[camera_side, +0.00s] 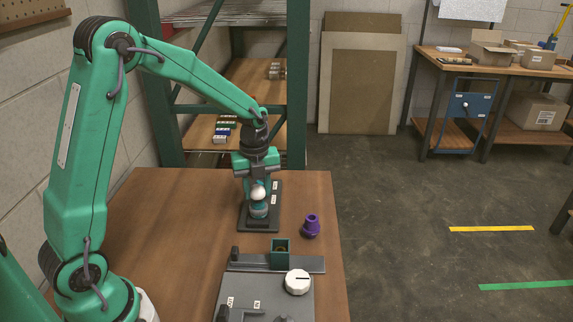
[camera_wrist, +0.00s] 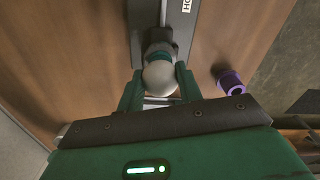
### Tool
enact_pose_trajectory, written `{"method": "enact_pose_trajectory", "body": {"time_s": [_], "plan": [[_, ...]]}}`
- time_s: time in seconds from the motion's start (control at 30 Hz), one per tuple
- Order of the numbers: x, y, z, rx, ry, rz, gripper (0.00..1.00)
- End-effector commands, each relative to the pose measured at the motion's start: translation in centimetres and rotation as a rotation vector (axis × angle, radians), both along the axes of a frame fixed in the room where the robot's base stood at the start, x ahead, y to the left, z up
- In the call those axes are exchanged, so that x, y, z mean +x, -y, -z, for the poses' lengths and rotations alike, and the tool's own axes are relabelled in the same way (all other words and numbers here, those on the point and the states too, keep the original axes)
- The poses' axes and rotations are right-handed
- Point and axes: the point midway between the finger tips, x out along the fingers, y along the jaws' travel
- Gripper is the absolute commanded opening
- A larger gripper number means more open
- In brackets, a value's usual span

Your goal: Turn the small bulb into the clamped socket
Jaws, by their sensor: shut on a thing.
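The small bulb (camera_side: 258,193), round and white, is between the two green fingers of my gripper (camera_side: 257,187). In the wrist view my gripper (camera_wrist: 160,86) is shut on the bulb (camera_wrist: 160,76), one finger on each side. The bulb is right above a teal-and-grey round holder (camera_side: 259,210) on a dark labelled plate (camera_side: 246,219). I cannot tell whether bulb and holder touch. A green block with a brownish opening, apparently the clamped socket (camera_side: 281,246), sits in the grey fixture nearer the side camera. The bulb's base is hidden.
A purple flared part (camera_side: 311,227) stands on the wooden table (camera_side: 180,215), right of the plate; it also shows in the wrist view (camera_wrist: 231,82). The table's left half is clear.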

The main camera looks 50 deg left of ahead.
Motion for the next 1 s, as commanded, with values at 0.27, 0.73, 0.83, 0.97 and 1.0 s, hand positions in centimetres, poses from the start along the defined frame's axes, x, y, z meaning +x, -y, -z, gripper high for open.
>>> {"method": "enact_pose_trajectory", "body": {"time_s": [0.27,0.73,0.83,0.97,1.0], "plan": [[-0.20,0.08,0.10,-0.002,-0.009,0.194,0.19],[-0.19,0.06,0.10,-0.003,-0.008,0.235,0.19],[-0.18,0.05,0.11,-0.003,-0.008,0.267,0.19],[-0.17,0.06,0.12,-0.003,-0.008,0.337,0.37],[-0.15,0.05,0.11,-0.002,-0.007,0.333,0.45]]}}
